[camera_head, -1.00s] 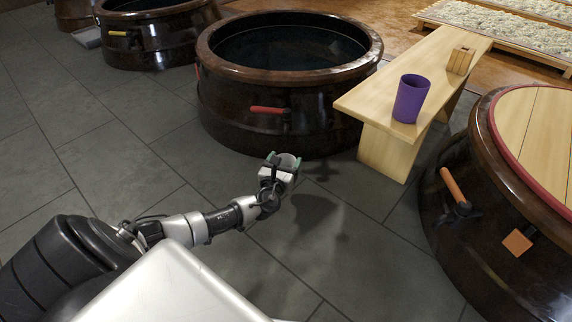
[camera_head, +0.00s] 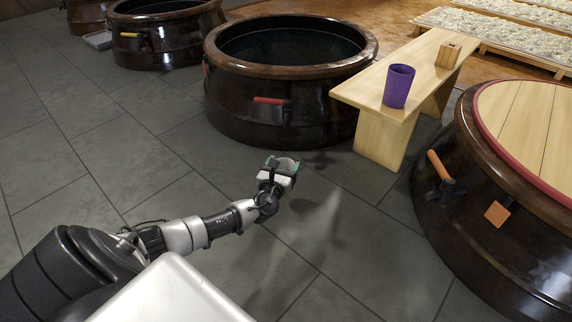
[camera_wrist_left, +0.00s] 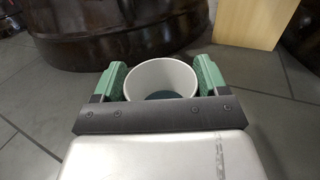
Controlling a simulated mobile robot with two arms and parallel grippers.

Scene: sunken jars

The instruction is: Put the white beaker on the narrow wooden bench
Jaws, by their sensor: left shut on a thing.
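The white beaker (camera_wrist_left: 161,78) is upright, mouth up, between the green-padded fingers of my left gripper (camera_wrist_left: 161,84) in the left wrist view. The gripper is shut on it. In the head view my left gripper (camera_head: 279,168) holds the beaker (camera_head: 286,164) above the floor, in front of the open jar and left of the bench. The narrow wooden bench (camera_head: 424,58) stands at right of centre. A purple cup (camera_head: 398,86) stands on its near end and a small wooden block-like holder (camera_head: 448,55) farther back. My right gripper is not in view.
A large dark open jar (camera_head: 285,110) stands left of the bench. A jar with a wooden lid (camera_head: 515,110) stands to its right. Other jars (camera_head: 165,38) are at back left. Bare bench top shows between the cup and the holder. Grey tiled floor lies open in front.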

